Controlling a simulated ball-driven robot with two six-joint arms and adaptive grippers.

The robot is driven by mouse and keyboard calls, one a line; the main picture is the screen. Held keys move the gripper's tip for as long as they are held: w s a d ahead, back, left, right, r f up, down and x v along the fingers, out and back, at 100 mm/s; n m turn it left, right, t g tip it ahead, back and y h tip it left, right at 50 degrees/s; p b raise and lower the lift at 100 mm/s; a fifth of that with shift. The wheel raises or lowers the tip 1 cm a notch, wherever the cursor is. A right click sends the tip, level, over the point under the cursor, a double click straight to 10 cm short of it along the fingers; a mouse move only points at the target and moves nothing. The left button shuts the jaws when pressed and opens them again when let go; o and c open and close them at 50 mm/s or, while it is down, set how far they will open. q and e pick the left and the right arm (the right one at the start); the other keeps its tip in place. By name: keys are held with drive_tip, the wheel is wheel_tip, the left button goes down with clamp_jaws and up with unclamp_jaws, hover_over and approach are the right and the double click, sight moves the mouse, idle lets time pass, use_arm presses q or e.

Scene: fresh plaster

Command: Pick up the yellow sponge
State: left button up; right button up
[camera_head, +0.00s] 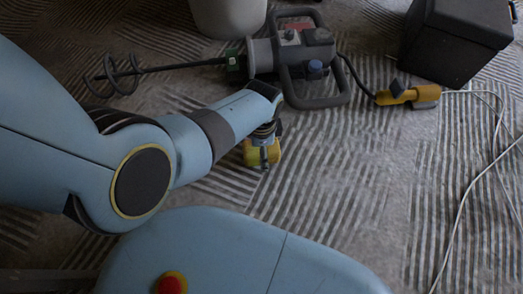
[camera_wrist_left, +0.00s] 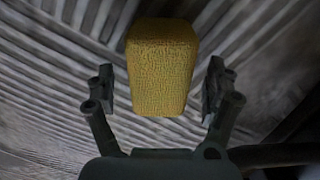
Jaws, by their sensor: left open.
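The yellow sponge (camera_head: 274,152) lies on the striped grey floor in the middle of the head view, partly hidden by my left gripper (camera_head: 265,155). In the left wrist view the sponge (camera_wrist_left: 161,68) is a rounded yellow block. It sits between the two dark fingers of my left gripper (camera_wrist_left: 160,90). The fingers are spread, with a gap on each side of the sponge. My right gripper is in neither view.
A grey mixer (camera_head: 300,55) with a spiral paddle lies just behind the sponge. A light bucket (camera_head: 228,15) stands at the back. A black box (camera_head: 455,40), a yellow connector (camera_head: 405,96) and a white cable (camera_head: 470,190) are at right. Floor right of the sponge is clear.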

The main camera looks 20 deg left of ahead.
use_arm(q)
drive_tip(key=shift+c, duration=0.4)
drive_tip(key=c, duration=1.1)
drive_tip(key=shift+r, duration=0.1)
